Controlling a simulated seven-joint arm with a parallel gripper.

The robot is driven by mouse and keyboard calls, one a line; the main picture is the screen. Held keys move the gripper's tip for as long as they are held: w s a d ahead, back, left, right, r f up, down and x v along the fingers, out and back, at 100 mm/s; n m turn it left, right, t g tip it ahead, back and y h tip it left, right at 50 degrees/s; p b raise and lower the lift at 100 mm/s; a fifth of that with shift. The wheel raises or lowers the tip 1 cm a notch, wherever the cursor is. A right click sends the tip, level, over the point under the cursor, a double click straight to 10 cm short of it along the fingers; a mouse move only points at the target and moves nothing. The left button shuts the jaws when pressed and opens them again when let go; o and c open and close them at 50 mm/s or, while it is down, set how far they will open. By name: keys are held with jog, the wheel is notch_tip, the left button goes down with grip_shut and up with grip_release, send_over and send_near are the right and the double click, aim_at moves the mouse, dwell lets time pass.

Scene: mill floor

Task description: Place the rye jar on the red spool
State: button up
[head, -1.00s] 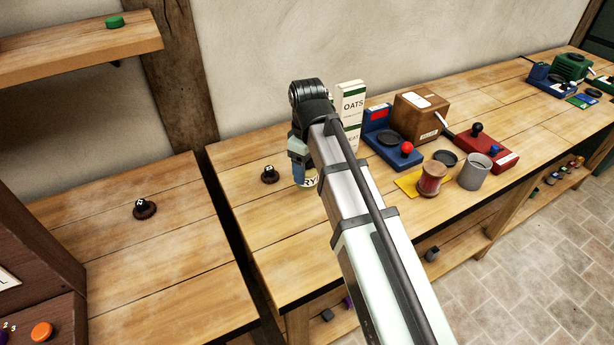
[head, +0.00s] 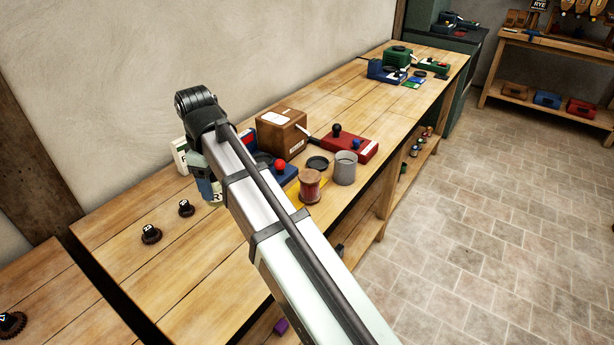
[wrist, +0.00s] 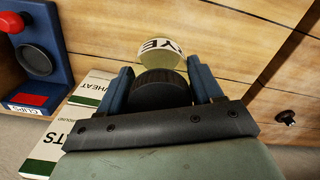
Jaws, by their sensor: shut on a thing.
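The rye jar, a small jar with a pale label, is held in my gripper (head: 207,182). Its label (head: 216,196) shows just below the gripper in the head view. In the wrist view the jar (wrist: 160,48), lettered "YE", sits between the blue fingers of my gripper (wrist: 160,84). I cannot tell how high it is above the bench.
A yellow cloth or card (head: 296,198) lies by the spool. A white-green box (head: 180,156) is partly behind my gripper. Two black knobs (head: 151,234) (head: 186,208) sit left.

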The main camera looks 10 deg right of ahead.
jog(key=w+d+r+m, duration=0.2)
jog(key=w+d, duration=0.2)
jog(key=d, duration=0.4)
jog(key=w+d+r+m, duration=0.1)
jog(key=w+d+r, duration=0.15)
jog(key=d, duration=0.65)
notch_tip(320, 180, up, 4)
jog(key=n, duration=0.4)
send_over(310, 176)
jog(key=shift+f, duration=5)
jog(key=shift+f, duration=0.1)
jog(key=o, duration=1.3)
jog(key=shift+r, duration=3.85)
